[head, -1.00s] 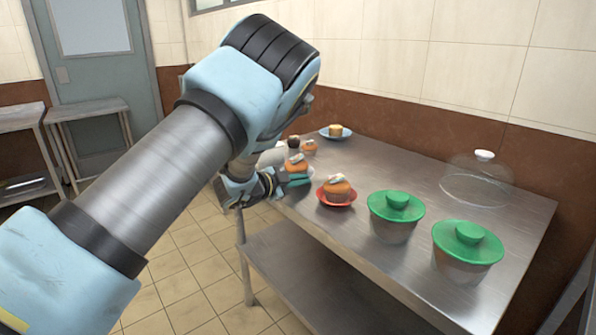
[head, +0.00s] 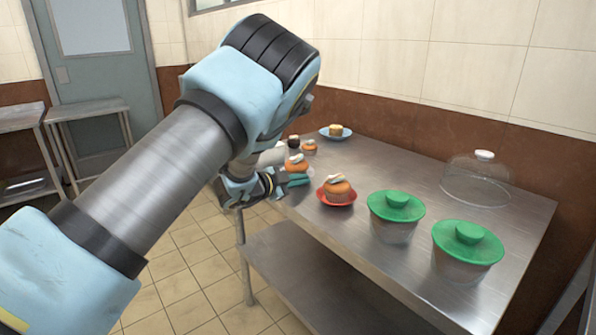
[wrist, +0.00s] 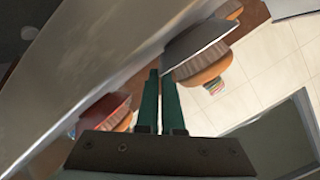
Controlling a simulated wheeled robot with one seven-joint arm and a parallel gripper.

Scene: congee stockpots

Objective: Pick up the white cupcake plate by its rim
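The white cupcake plate (wrist: 200,40) shows tilted in the wrist view, with an orange cupcake (wrist: 205,72) on it. In the head view this cupcake (head: 297,164) stands near the table's left edge, and the plate is mostly hidden behind my fingers. My gripper (head: 297,180) is at the near side of the plate, level with its rim. In the wrist view its two green fingers (wrist: 159,78) are close together, with their tips at the plate's rim. They look shut on the rim, though the contact itself is small and partly hidden.
A red plate with a cupcake (head: 337,190) stands close to the right of my gripper. Two green-lidded pots (head: 397,213) and a clear dome (head: 477,180) stand farther right. A blue plate (head: 336,132) and smaller cakes are behind. The steel table's (head: 400,165) middle is clear.

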